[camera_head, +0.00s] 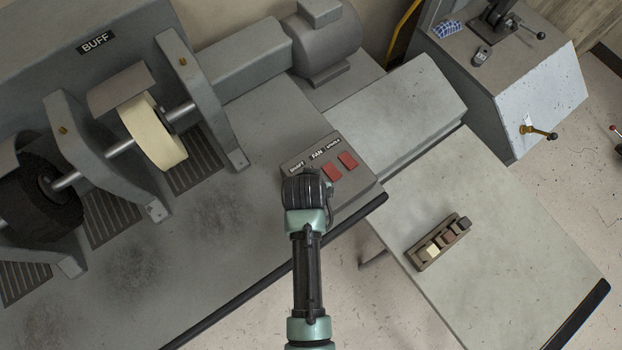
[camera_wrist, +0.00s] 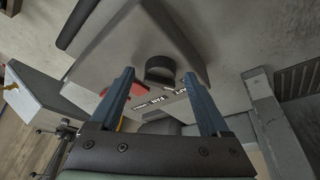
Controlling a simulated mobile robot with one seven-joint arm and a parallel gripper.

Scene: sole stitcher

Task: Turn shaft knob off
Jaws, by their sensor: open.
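The shaft knob (camera_wrist: 160,71) is a dark round knob on the grey control panel (camera_wrist: 190,40). In the wrist view it lies between the fingertips of my open gripper (camera_wrist: 159,74), with a gap on each side. I cannot tell whether the fingertips reach down around it or are still above it. In the head view my arm's end covers the knob and my fingers.
Buffing wheels (camera_head: 154,132) stand to the left. A side table (camera_head: 500,240) holds a small block tray (camera_head: 424,265).

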